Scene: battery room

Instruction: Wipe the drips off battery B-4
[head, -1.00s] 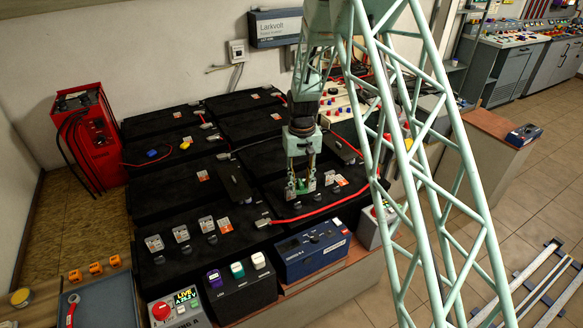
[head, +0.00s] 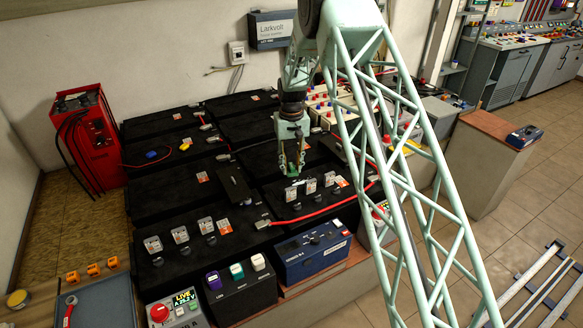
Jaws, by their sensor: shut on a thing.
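Several large black batteries stand in two columns on the bench. The labels are too small to read, so I cannot tell which is B-4. My gripper (head: 292,168) hangs pointing down over the right-hand column, close above or at the rear of the front right battery (head: 275,203). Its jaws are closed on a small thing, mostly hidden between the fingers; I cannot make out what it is. Light grey caps (head: 311,185) stand in a row on that battery just in front of the gripper. I cannot make out any drips.
A red cable (head: 312,212) runs along the front right battery. A dark block (head: 234,185) lies between the columns. A blue box (head: 312,252) and a control box with a red button (head: 173,311) stand at the front edge. A red charger unit (head: 90,137) stands at left.

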